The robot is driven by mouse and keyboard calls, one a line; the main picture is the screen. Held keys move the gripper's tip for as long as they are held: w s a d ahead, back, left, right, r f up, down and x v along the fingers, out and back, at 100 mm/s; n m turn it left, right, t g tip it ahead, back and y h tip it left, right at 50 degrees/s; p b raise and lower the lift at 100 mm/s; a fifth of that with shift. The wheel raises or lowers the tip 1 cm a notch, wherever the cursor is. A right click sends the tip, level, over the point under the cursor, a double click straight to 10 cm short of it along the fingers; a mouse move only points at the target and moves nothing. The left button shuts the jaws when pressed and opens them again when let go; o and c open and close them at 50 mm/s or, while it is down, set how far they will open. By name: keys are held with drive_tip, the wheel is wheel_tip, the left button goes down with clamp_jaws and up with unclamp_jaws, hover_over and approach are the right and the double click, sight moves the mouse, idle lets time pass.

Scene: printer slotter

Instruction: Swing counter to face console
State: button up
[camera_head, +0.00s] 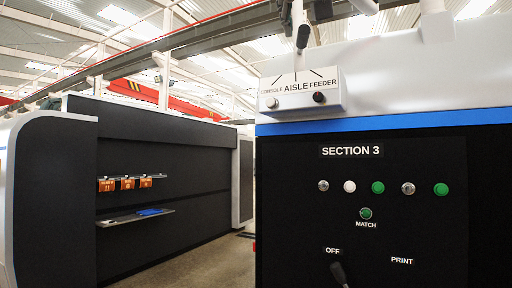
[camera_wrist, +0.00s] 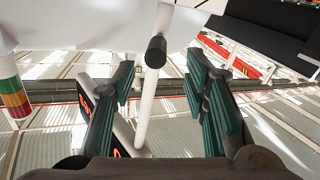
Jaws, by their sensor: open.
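In the wrist view my gripper (camera_wrist: 165,95) is open, its two dark fingers with green pads apart on either side of a white rod with a black end (camera_wrist: 156,52). I cannot tell if they touch it. A dark panel with orange marks (camera_wrist: 122,138), perhaps the counter's display, shows partly behind the left finger. In the head view the black-tipped rod (camera_head: 302,37) hangs at the top edge beside dark parts of my gripper (camera_head: 307,12). Below it a white box (camera_head: 325,98) reads CONSOLE, AISLE, FEEDER, with three lines and two knobs. The counter's facing is unclear.
The dark SECTION 3 panel (camera_head: 362,215) carries several buttons, a MATCH button and a lever (camera_head: 339,271) by OFF. At left a dark wall holds orange tags (camera_head: 127,183) above a shelf (camera_head: 135,217). A floor aisle (camera_head: 205,262) runs between. A striped light stack (camera_wrist: 14,95) stands left.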

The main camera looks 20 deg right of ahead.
drive_tip(key=s+d+f+g+y+p, duration=0.2)
drive_tip(key=f, duration=0.9)
drive_tip(key=s+d+f+m+g+y+p, duration=0.1)
drive_tip(key=s+f+g+y, duration=0.1)
drive_tip(key=f, duration=1)
drive_tip(key=shift+d+p, duration=0.4)
